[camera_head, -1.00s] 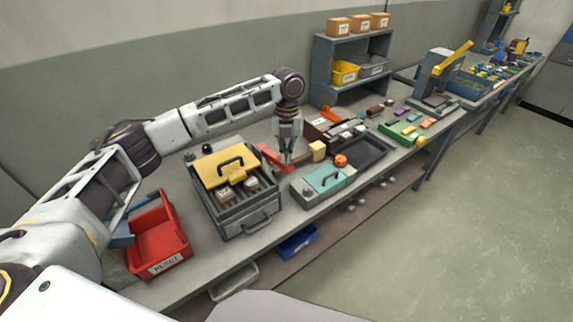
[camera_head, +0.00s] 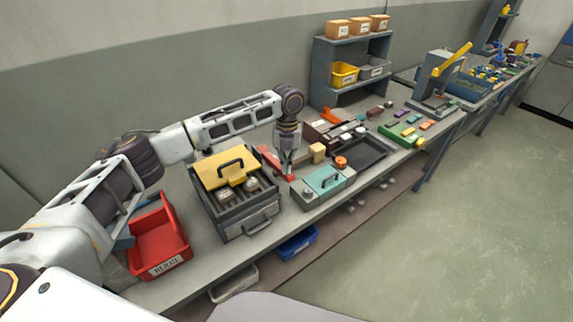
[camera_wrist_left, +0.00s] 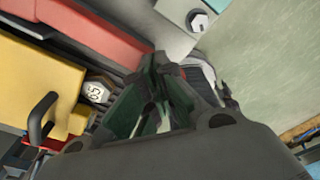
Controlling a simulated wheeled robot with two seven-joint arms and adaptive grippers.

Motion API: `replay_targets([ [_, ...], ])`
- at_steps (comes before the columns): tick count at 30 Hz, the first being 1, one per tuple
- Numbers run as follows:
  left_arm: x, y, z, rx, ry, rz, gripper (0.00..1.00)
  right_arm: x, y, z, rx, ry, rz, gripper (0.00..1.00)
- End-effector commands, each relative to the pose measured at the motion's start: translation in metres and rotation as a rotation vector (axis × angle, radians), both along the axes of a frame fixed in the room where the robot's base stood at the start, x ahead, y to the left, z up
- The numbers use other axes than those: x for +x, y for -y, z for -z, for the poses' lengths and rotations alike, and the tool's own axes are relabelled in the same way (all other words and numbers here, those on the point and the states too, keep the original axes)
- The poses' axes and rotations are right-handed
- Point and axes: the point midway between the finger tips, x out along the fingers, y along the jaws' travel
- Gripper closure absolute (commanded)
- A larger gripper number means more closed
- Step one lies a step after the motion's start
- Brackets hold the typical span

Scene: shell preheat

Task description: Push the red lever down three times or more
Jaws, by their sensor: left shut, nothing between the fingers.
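The red lever (camera_head: 268,158) slants across the bench in the head view, just right of the grey box with the yellow lid. In the left wrist view a broad red surface (camera_wrist_left: 95,28), probably the lever, runs along the upper left toward the fingers. My left gripper (camera_head: 287,172) points down beside the lever's near end, shut and empty. Its fingertips hide part of that end, so I cannot tell whether they touch it. In the left wrist view the fingers (camera_wrist_left: 157,68) are close together. My right gripper is in neither view.
The grey box with a yellow lid (camera_head: 220,167) stands left of the lever. A teal-lidded box (camera_head: 322,182) is close on the right. A red bin (camera_head: 160,243) is at the bench's left end. A shelf (camera_head: 322,75) stands behind. The floor in front is clear.

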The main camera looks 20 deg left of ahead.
Motion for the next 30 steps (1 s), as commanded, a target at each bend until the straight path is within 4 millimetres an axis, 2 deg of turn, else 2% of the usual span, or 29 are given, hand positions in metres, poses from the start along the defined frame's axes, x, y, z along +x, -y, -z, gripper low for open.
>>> replay_targets([
  [4,0.000,-0.001,0.006,0.002,0.000,-0.002,1.00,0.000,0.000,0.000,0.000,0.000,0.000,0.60],
  [18,0.001,-0.002,0.006,0.003,-0.002,-0.003,1.00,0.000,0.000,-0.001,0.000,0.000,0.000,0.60],
  [30,0.027,-0.006,-0.005,0.002,0.000,-0.003,1.00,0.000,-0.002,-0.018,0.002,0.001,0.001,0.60],
])
